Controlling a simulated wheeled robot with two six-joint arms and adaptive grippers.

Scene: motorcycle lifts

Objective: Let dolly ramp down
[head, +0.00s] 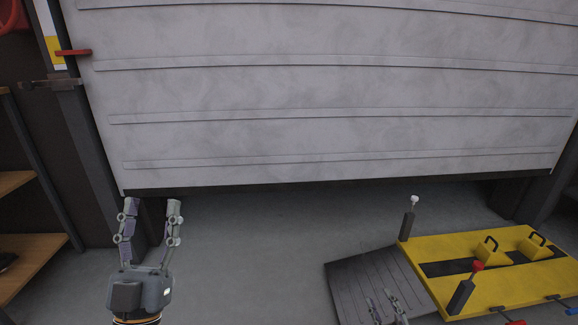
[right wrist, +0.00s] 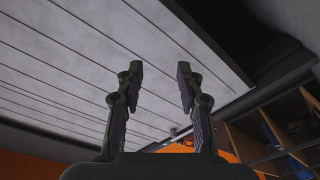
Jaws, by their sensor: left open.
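The yellow dolly (head: 448,250) stands on the floor at the lower right of the head view. Its dark grey ribbed ramp (head: 358,272) extends from the left end of the deck; I cannot tell whether its outer edge touches the floor. My left gripper (head: 147,205) is open and empty at the lower left, well apart from the dolly. My right gripper (head: 381,298) shows at the bottom edge, in front of the ramp in the picture; whether it touches it is unclear. In the right wrist view its fingers (right wrist: 158,72) are apart with nothing between them.
A large grey ribbed door panel (head: 330,95) spans the back, with a dark gap below it. A red-knobbed post (head: 463,295) and a white-knobbed post (head: 407,222) stand by the deck. Yellow chocks (head: 488,252) sit on it. Wooden shelves (head: 30,262) are at left. Floor between is clear.

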